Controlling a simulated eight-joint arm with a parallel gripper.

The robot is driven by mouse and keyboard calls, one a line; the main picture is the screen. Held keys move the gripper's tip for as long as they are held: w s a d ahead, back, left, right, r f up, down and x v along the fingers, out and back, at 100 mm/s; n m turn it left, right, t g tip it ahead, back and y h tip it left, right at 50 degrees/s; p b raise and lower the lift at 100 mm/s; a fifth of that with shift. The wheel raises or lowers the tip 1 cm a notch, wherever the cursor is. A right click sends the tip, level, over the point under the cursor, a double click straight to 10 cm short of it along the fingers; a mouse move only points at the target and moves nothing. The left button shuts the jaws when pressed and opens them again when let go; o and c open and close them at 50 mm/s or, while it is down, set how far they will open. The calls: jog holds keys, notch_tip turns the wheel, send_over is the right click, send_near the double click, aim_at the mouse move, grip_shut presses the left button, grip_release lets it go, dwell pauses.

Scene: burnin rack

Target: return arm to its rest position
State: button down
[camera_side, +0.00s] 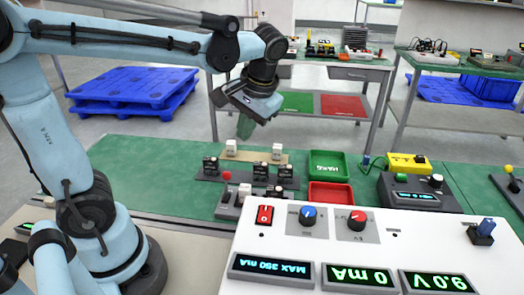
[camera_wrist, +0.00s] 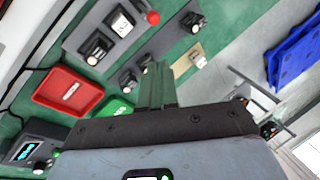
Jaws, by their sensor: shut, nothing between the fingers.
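My gripper (camera_side: 245,125) hangs from my raised arm above the back part of the green work mat, left of the middle in the side view. Its green fingers are together with nothing between them, and it touches nothing that I can see. In the wrist view the closed fingers (camera_wrist: 158,82) point away from the dark gripper body, over the bench.
Grey socket strips (camera_side: 240,180) with white-topped parts lie below my gripper. A green tray (camera_side: 328,158) and a red tray (camera_side: 331,190) stand to their right. A white power panel (camera_side: 340,245) fills the front. Blue pallets (camera_side: 130,85) lie on the floor behind.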

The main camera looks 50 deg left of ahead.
jog(key=shift+w+r, duration=0.2)
jog(key=shift+r, duration=0.25)
jog(key=s+d+f+m+t+h, duration=0.3)
jog(key=d+f+t+h, duration=0.1)
jog(key=t, duration=0.3)
jog(key=shift+d+f+m+t, duration=0.2)
jog(key=shift+d+m+t, duration=0.1)
jog(key=shift+t, duration=0.1)
